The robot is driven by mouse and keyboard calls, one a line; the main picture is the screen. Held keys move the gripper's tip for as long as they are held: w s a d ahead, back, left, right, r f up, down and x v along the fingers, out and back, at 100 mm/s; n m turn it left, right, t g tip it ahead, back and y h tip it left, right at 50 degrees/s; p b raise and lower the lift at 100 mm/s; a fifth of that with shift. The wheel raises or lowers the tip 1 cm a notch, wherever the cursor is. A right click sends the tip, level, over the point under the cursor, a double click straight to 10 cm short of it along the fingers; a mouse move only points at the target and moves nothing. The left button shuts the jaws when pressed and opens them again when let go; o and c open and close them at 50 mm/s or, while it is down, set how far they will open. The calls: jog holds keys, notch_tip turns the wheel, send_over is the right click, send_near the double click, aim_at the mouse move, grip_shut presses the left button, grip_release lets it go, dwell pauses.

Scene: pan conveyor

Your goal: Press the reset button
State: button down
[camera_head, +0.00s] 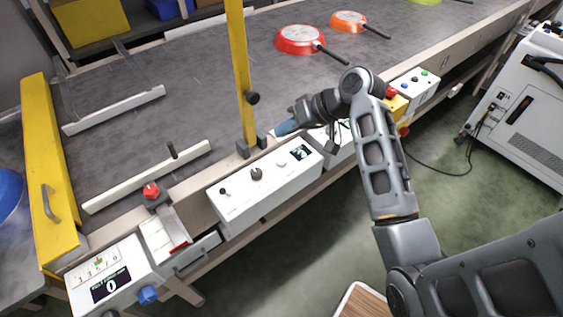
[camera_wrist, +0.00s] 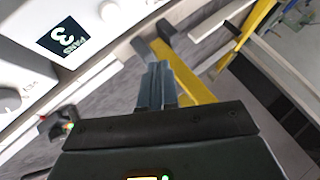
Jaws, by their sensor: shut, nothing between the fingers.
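No button label is clear enough to read as reset. A white control box (camera_head: 240,208) on the conveyor's near side carries a pale button (camera_head: 281,163), a dark dial (camera_head: 256,174) and a small display (camera_head: 301,152). My gripper (camera_head: 284,128) is shut and empty, just above and behind this box's right end. In the wrist view my fingers (camera_wrist: 157,84) are together, beside a white panel with a display reading 3 PANS (camera_wrist: 64,40), a round pale button or knob (camera_wrist: 110,12) and another knob (camera_wrist: 10,101). Nothing shows a finger touching a button.
A yellow post (camera_head: 243,75) stands close left of my gripper. A counter box with a blue knob (camera_head: 148,294) is at lower left; a red emergency button (camera_head: 391,91) is beyond my arm. A red pan (camera_head: 298,40) and an orange pan (camera_head: 348,21) lie on the belt.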

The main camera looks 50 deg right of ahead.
jog(key=b, duration=0.6)
send_over(285, 161)
notch_tip(285, 161, down, 6)
jog(key=shift+f, duration=0.95)
jog(key=shift+f, duration=0.1)
dwell(0.8)
jog(key=shift+f, duration=0.3)
jog(key=shift+f+b, duration=0.35)
jog(key=shift+f, duration=0.2)
dwell(0.7)
dwell(0.3)
jog(key=shift+r+p, duration=1)
jog(key=shift+p, duration=0.05)
